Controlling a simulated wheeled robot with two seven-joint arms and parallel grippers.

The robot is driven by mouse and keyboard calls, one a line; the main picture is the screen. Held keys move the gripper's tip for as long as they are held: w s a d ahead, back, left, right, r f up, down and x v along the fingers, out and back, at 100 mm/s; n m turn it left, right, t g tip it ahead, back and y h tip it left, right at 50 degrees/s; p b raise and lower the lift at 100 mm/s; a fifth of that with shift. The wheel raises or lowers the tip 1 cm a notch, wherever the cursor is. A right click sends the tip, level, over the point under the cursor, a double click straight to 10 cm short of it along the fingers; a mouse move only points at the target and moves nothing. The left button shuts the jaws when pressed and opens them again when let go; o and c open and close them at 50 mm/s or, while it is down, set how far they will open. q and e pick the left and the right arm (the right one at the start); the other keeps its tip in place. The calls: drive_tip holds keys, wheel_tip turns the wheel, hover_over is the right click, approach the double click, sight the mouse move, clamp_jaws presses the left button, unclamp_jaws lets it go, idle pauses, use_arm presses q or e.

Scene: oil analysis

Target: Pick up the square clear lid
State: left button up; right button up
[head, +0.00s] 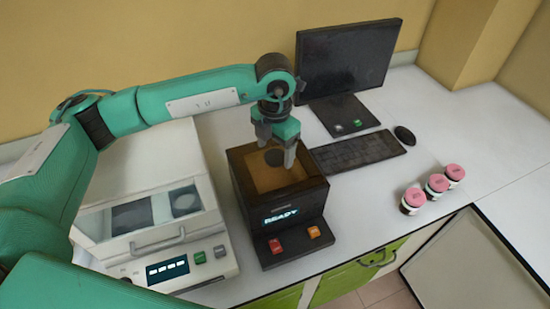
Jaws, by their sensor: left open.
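A dark box-shaped device (296,208) with a lit READY display stands on the white counter. Its square top shows a brownish see-through pane in a dark frame, which looks like the square clear lid (262,179). A dark round shape shows within the pane. My left gripper (277,152) points down over the top of this device, open, with its fingers apart and nothing visible between them. I cannot tell whether the fingertips touch the lid. My right gripper is out of view.
A white instrument (150,185) with a handle stands left of the device. A monitor (348,60), keyboard (357,151) and mouse (404,135) are behind and right. Several pink-capped jars (437,185) stand at the right. The counter between device and jars is clear.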

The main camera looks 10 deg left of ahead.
use_arm(q)
drive_tip(key=shift+f, duration=0.85)
drive_tip(key=c, duration=1.2)
drive_tip(key=shift+c, duration=0.9)
drive_tip(key=shift+r, duration=0.15)
